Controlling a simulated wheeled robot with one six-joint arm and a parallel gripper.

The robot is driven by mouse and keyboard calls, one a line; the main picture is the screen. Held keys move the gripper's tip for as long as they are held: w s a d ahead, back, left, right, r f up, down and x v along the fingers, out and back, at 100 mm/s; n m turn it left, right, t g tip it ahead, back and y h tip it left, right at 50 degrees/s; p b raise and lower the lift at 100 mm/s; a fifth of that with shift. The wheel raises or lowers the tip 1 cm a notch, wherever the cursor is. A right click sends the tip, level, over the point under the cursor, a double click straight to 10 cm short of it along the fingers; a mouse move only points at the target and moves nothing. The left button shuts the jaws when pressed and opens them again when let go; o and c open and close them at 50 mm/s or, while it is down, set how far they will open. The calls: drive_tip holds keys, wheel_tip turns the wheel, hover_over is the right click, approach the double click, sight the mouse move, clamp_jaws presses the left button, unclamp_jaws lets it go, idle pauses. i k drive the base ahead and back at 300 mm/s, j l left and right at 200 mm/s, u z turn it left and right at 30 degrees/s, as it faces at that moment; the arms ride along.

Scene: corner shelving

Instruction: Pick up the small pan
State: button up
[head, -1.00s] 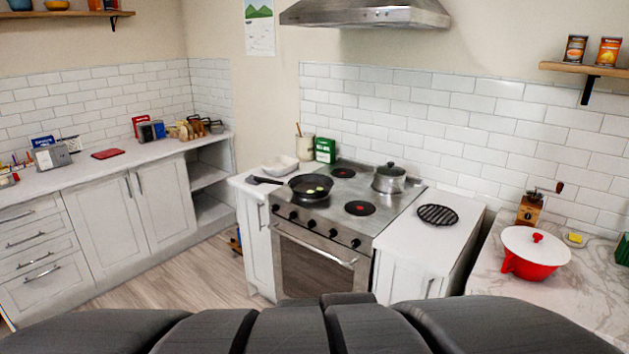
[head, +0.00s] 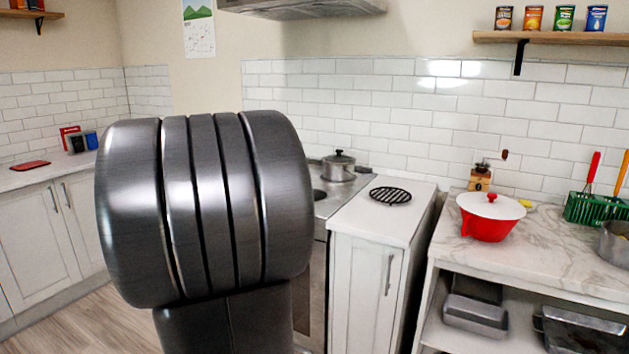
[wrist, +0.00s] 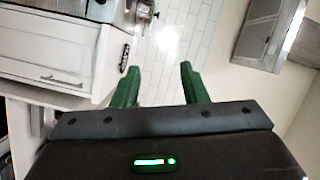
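The black frying pan seen earlier on the stove is hidden behind my arm now. A grey pan (head: 616,243) is cut off at the right edge, on the marble counter. I cannot tell which of these is the small pan. My gripper (wrist: 159,68), with green fingers, is open and empty in the wrist view, apart from everything. It is not distinguishable in the head view.
A black trivet (head: 390,196) lies on the white counter right of the stove. On the marble counter (head: 560,245) are a red pot with a white lid (head: 490,215), a grinder (head: 480,178) and a green rack (head: 590,208). Grey trays sit below. The range hood (head: 300,7) hangs above.

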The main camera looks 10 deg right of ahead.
sight(332, 172)
drive_tip(key=i+l, duration=0.3)
drive_tip(key=i, duration=0.2)
drive_tip(key=i+l+z, duration=0.1)
drive_tip(key=i+l, duration=0.2)
drive_tip(key=i, duration=0.15)
drive_tip(key=i+l+z, duration=0.1)
drive_tip(key=i+l, duration=0.15)
drive_tip(key=i, duration=0.25)
drive_tip(key=i+l, duration=0.25)
drive_tip(key=i, duration=0.25)
